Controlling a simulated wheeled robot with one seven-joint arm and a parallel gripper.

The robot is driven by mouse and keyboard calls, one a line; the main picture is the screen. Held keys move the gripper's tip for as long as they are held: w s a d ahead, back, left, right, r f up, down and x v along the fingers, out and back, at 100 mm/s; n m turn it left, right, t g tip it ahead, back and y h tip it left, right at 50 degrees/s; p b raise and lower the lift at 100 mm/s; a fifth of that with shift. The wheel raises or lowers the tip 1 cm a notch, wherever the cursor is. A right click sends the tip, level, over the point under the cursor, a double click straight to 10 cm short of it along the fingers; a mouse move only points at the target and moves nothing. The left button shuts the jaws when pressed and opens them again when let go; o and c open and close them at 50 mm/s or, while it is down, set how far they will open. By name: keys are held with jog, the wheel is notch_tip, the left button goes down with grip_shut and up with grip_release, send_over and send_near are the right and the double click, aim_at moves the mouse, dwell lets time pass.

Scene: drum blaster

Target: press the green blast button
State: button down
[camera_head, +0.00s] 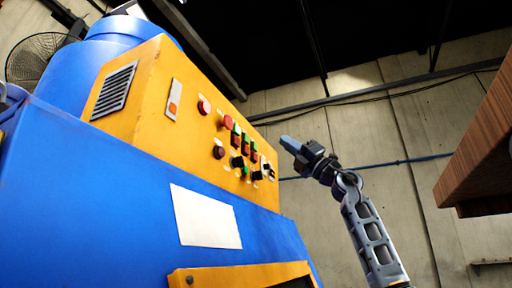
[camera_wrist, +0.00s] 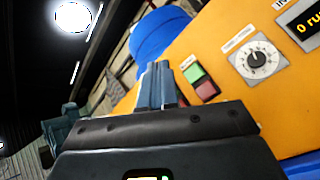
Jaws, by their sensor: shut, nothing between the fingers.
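The blue drum blaster (camera_head: 120,170) has a yellow control box (camera_head: 150,75) with several green, red and black controls. In the wrist view a green button (camera_wrist: 194,73) sits above a red button (camera_wrist: 207,89) on one plate. I cannot read a label for the green button, nor tell which of the green controls in the head view it is. My gripper (camera_head: 288,143) is shut and empty, to the right of the controls in the head view. In the wrist view its fingers (camera_wrist: 157,72) point upward, left of the green button and apparently apart from it.
A dial (camera_wrist: 257,60) and a digital display (camera_wrist: 305,24) are right of the buttons. A wooden slab (camera_head: 485,150) juts in at the head view's right edge. A concrete wall (camera_head: 400,130) stands behind my arm. A fan (camera_head: 35,58) is at upper left.

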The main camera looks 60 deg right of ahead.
jog(key=p, duration=0.1)
send_near(253, 139)
jog(key=shift+w+a+r, duration=0.15)
jog(key=shift+w+r, duration=0.05)
jog(key=shift+r, duration=0.35)
jog(key=shift+w+a+r, duration=0.1)
jog(key=shift+w+r, duration=0.05)
jog(key=shift+r, duration=0.35)
jog(key=shift+w+a+r, duration=0.15)
jog(key=shift+w+r, duration=0.05)
jog(key=shift+r, duration=0.35)
jog(key=shift+w, duration=0.1)
dwell(0.6)
jog(key=shift+w, duration=0.35)
jog(key=shift+w, duration=0.45)
dwell(0.8)
jog(key=shift+s, duration=0.85)
jog(key=shift+s+d, duration=0.15)
jog(key=shift+s, duration=2.35)
